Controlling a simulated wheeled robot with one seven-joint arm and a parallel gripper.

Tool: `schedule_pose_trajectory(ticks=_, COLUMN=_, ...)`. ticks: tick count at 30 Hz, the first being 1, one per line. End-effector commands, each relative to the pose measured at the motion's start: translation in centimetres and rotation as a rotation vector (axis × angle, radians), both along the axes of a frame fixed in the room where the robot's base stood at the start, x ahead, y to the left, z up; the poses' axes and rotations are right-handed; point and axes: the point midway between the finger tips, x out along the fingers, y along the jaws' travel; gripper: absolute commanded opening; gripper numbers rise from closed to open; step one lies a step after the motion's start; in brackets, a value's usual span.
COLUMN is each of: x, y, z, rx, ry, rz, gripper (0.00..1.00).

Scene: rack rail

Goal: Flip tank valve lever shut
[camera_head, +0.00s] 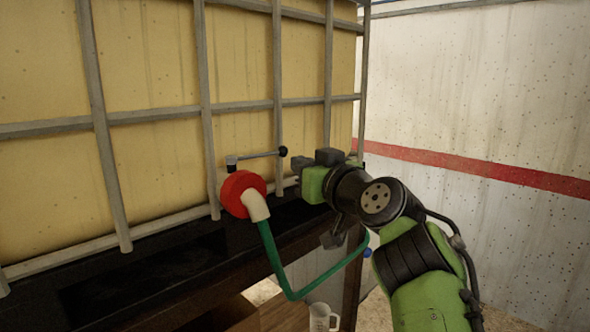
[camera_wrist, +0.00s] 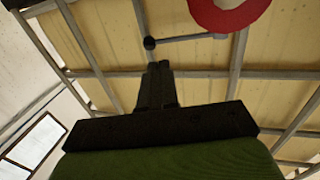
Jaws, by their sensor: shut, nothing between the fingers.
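The tank (camera_head: 150,60) is a yellowish body in a grey metal cage. Low on it is a red round valve (camera_head: 236,188) with a pale spout pointing down. Above the valve a thin grey lever (camera_head: 258,156) lies nearly level and points right, ending in a black ball knob (camera_head: 282,151). My gripper (camera_head: 298,166) is shut and empty, just right of and slightly below the knob. In the wrist view the shut fingertips (camera_wrist: 158,66) lie just below the knob (camera_wrist: 150,43), with a small gap in the picture. The red valve (camera_wrist: 228,12) is partly cut off there.
A green hose (camera_head: 276,262) hangs from the spout and loops right, passing below my arm. A clear jug (camera_head: 321,318) stands below. A dark shelf (camera_head: 130,270) carries the tank. Cage bars (camera_head: 277,80) run close behind the lever. A white wall with a red stripe (camera_head: 480,168) is at right.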

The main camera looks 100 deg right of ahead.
Motion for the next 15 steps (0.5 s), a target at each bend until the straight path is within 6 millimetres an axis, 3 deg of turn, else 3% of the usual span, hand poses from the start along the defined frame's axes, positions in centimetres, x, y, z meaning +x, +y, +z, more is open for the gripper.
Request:
schedule_pose_trajectory(ticks=7, x=-2.0, y=4.5, z=-0.1, rx=-0.001, ry=-0.001, rz=-0.003, gripper=0.0)
schedule_pose_trajectory(ticks=15, x=-2.4, y=5.9, z=0.0, rx=0.001, ry=0.001, rz=0.002, gripper=0.0)
